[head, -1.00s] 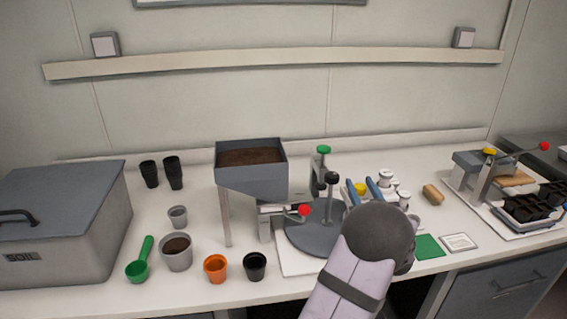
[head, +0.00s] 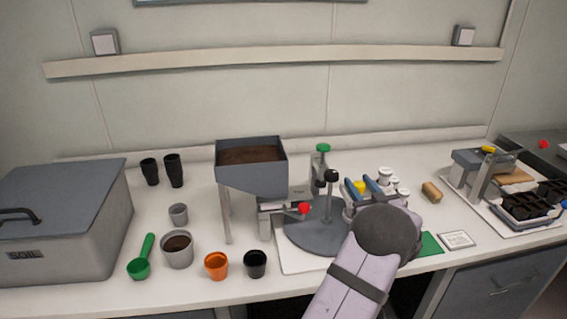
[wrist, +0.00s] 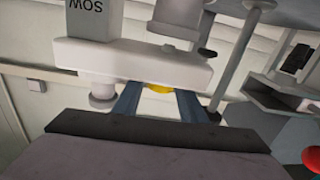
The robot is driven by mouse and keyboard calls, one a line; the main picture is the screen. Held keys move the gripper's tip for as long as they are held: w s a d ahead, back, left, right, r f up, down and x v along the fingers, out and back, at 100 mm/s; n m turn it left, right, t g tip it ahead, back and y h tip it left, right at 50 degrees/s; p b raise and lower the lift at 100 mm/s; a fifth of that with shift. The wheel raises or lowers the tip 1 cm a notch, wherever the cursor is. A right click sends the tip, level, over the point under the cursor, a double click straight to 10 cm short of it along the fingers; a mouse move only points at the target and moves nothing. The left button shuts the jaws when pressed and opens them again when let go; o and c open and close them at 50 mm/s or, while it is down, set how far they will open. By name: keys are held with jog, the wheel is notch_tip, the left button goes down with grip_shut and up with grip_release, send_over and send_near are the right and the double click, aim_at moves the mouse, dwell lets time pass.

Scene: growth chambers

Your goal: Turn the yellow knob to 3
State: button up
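The yellow knob (head: 360,187) is on the white-topped sowing station, right of the round grey turntable. In the wrist view the yellow knob (wrist: 158,88) shows only as a small yellow sliver at the edge of a white block marked SOW (wrist: 130,62). My gripper (head: 362,188) has two blue fingers, one on each side of the knob. In the wrist view my gripper (wrist: 158,92) is open, with gaps between its fingers and the visible yellow. Whether the fingertips reach around the knob is unclear. The knob's scale and pointer cannot be seen.
White-capped posts (head: 385,175) stand close right of the fingers. A black-knobbed post (head: 332,178), a green knob (head: 323,148) and a red ball lever (head: 304,209) stand to the left. Another yellow-topped part (head: 488,150) is on the right-hand machine.

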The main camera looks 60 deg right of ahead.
aim_at(362, 188)
jog(key=v, duration=0.3)
jog(key=shift+f+b, duration=0.1)
jog(key=shift+b, duration=0.25)
jog(key=w+a+r+m, duration=0.1)
jog(key=r, duration=0.1)
jog(key=w+r+m+h+p, duration=0.1)
jog(key=r, duration=0.2)
jog(key=w+a+r+m, duration=0.1)
jog(key=r+m, duration=0.1)
jog(key=shift+a+r+h+p, duration=0.3)
jog(key=shift+a, duration=0.05)
jog(key=w+a+r+m+t, duration=0.1)
jog(key=w+a+r, duration=0.1)
jog(key=a, duration=0.4)
jog(key=w+a+r+m+t, duration=0.1)
jog(key=w+a+r+t, duration=0.1)
jog(key=a, duration=0.4)
jog(key=w+a+r+t+y, duration=0.1)
jog(key=w+a+r+t, duration=0.1)
jog(key=w+a+r, duration=0.2)
jog(key=w+a, duration=0.2)
jog(key=shift+a+m, duration=0.35)
jog(key=shift+m, duration=0.05)
jog(key=shift+r, duration=0.15)
